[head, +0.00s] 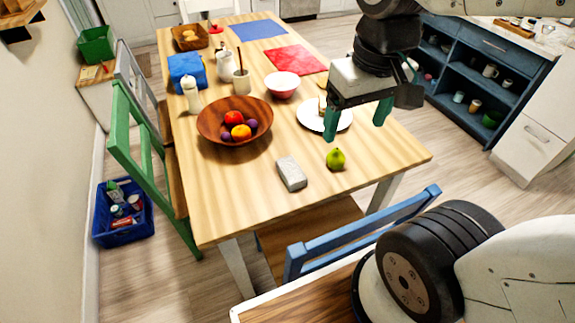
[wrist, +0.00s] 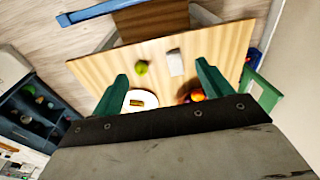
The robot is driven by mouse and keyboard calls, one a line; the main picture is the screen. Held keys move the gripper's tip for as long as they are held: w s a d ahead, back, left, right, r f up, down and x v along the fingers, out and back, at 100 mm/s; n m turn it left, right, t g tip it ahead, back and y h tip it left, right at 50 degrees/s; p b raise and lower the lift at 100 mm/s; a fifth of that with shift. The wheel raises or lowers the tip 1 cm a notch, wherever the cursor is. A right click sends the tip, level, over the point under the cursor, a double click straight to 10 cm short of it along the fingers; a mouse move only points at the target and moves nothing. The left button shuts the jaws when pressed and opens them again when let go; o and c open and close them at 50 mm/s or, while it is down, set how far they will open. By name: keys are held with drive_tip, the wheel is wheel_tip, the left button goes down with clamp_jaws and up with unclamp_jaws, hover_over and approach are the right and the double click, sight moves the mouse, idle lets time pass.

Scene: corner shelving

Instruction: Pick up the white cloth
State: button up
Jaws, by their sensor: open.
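The white cloth (head: 291,173) looks like a small pale grey-white folded block. It lies flat near the front edge of the wooden table (head: 225,190), between the fruit bowl and a green fruit. It also shows in the wrist view (wrist: 176,62), ahead of the fingers and right of the green fruit. My gripper (head: 355,128) is open and empty, with its green fingers apart. In the head view it hangs above the table's right side, up and right of the cloth and in front of the white plate. Its fingers also show in the wrist view (wrist: 162,72).
A green fruit (head: 336,159) sits right of the cloth. A wooden bowl (head: 208,132) of fruit stands behind it to the left. A white plate (head: 305,115) with food and a pink bowl (head: 282,84) stand farther back. A blue chair (head: 375,232) is at the front edge.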

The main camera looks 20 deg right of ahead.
drive_tip(key=w+a+f, duration=0.1)
drive_tip(key=w+f, duration=0.5)
drive_tip(key=w, duration=0.3)
drive_tip(key=g, duration=0.1)
hover_over(290, 168)
wheel_tip(290, 168, down, 15)
drive_tip(key=shift+a+f, duration=0.1)
drive_tip(key=shift+f, duration=0.05)
wheel_tip(290, 168, down, 8)
drive_tip(key=shift+f, duration=0.1)
drive_tip(key=c, duration=1.1)
